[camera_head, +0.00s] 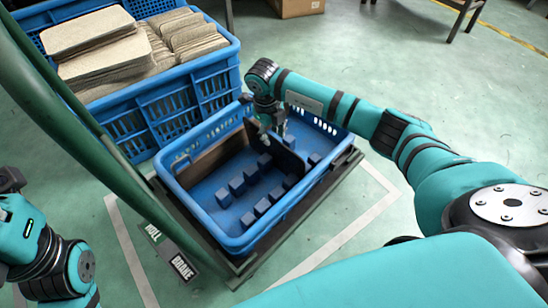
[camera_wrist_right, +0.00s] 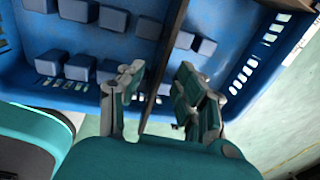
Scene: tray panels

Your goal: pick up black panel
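A dark thin panel (camera_head: 288,158) stands on edge across the blue crate (camera_head: 228,238), splitting it in two. My right gripper (camera_head: 274,124) reaches down over the crate at this panel's back end. In the right wrist view my right gripper (camera_wrist_right: 160,85) is open, with one finger on each side of the panel's edge (camera_wrist_right: 158,82). A visible gap lies between the panel and the right finger; I cannot tell if the left finger touches it. A second dark brown panel (camera_head: 212,156) stands along the crate's back left wall. Only my left arm shows at the lower left.
Several blue blocks (camera_head: 237,185) line the crate floor. The crate sits on a dark low frame (camera_head: 345,160) beside a green upright bar (camera_head: 100,130). Another blue crate (camera_head: 165,112) behind holds stacked beige panels (camera_head: 105,62). A cardboard box (camera_head: 297,8) stands at the back. Open floor lies right.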

